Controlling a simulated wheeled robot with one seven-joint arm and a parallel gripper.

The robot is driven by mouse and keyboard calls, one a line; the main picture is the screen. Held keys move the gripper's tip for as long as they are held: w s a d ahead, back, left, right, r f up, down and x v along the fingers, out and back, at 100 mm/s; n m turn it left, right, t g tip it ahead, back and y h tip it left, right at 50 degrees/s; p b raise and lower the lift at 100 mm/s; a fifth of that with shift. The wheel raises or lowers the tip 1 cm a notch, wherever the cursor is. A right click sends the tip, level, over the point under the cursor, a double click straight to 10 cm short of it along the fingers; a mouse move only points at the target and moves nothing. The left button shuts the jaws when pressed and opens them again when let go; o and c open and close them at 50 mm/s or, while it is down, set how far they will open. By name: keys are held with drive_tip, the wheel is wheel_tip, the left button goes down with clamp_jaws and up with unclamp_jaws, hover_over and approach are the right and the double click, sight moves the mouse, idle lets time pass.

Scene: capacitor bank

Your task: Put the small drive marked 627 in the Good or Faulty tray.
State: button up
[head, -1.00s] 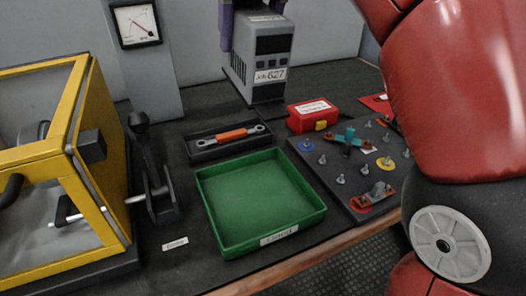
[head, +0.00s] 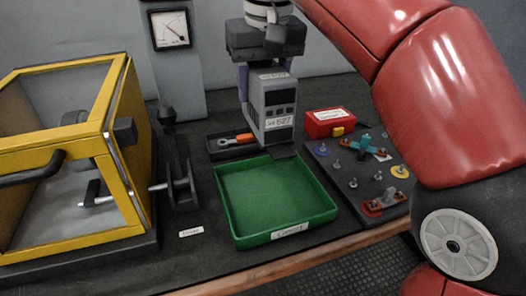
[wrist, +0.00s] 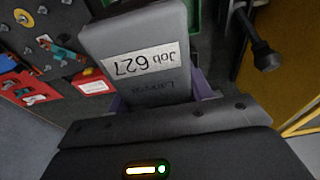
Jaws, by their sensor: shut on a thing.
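The small drive (head: 272,108) is a grey box with a dark front panel and a white label reading 627. My gripper (head: 266,70) is shut on its upper part from above, with purple fingers on either side. The drive is upright behind the green tray (head: 228,216), in front of the dark tool holder's right end; I cannot tell if it is clear of the bench. In the wrist view the drive (wrist: 140,55) shows "Job 627" upside down. The green tray is empty, and its front label is too small to read surely. No second tray is clearly seen.
A yellow-framed clear case (head: 60,150) stands at the left, with a black lever (head: 175,160) beside it. A gauge (head: 170,28) is behind. A red box (head: 328,122) and a board of terminals (head: 355,180) are at the right. A spanner (head: 238,139) lies behind the tray.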

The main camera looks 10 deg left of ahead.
sight(267, 101)
wheel_tip(267, 101, down, 14)
drive_tip(key=b, duration=0.4)
drive_tip(key=shift+f, duration=0.15)
drive_tip(key=o, duration=1.6)
drive_tip(key=shift+c, duration=0.2)
drive_tip(key=r+p, duration=0.1)
drive_tip(key=r, duration=0.3)
drive_tip(key=s+r+p, duration=0.1)
drive_tip(key=r, duration=0.3)
drive_tip(key=s+d+r+p, duration=0.1)
drive_tip(key=r, duration=0.3)
